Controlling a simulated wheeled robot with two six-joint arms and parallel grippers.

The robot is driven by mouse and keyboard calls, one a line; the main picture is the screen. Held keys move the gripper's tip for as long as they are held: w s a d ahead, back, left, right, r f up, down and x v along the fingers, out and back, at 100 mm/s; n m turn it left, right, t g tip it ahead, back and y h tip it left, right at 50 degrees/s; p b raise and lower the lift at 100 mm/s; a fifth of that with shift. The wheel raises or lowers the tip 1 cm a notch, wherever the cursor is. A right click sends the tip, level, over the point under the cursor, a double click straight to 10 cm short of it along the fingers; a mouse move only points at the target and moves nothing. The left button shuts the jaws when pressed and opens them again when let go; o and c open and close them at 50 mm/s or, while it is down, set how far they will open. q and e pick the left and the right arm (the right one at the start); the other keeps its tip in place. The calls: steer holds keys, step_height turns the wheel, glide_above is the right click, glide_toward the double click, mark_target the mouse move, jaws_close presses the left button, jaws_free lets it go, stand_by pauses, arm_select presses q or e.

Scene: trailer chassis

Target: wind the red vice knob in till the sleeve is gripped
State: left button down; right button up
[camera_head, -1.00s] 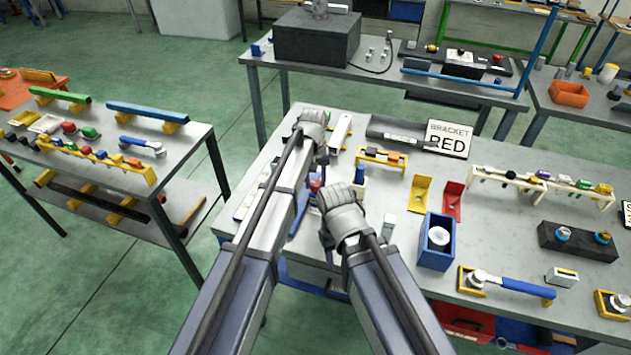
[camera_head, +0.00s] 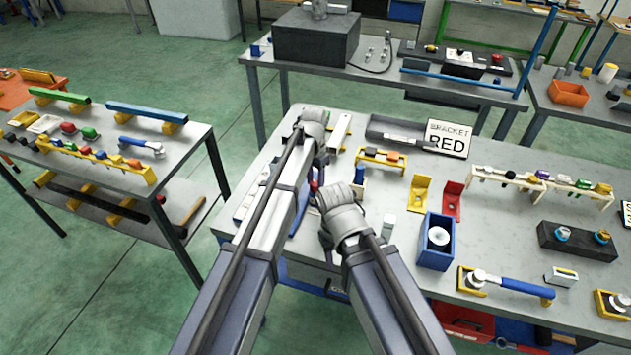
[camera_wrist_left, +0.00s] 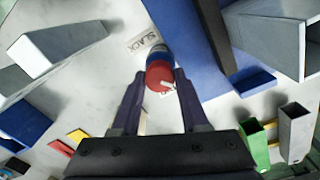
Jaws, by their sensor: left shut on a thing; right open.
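The red vice knob (camera_wrist_left: 159,74) sits between the fingertips of my left gripper (camera_wrist_left: 161,82) in the left wrist view, with a blue and pale part just behind it. My left gripper (camera_head: 317,170) is shut on the knob, whose red shows small below it in the head view (camera_head: 314,185). A blue body (camera_wrist_left: 195,45), seemingly the vice, runs beside the knob. A small label (camera_wrist_left: 146,38) reading "SLACK" lies by the knob. My right gripper (camera_head: 326,243) is open, low and close to the left one. I cannot make out the sleeve; my arms cover that area.
A sign (camera_head: 447,138) reading "BRACKET RED" stands at the bench's back. Yellow (camera_head: 419,193) and red (camera_head: 452,198) brackets and a blue box (camera_head: 437,243) stand right of my grippers. Grey blocks (camera_wrist_left: 55,45) lie left of the knob in the wrist view.

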mark_target(315, 182)
arm_select(q)
steer(key=shift+m, duration=0.4)
steer(key=shift+c, duration=2.1)
jaws_free()
step_height(315, 182, up, 8)
steer(key=p, duration=0.8)
steer(key=shift+w+f, duration=0.1)
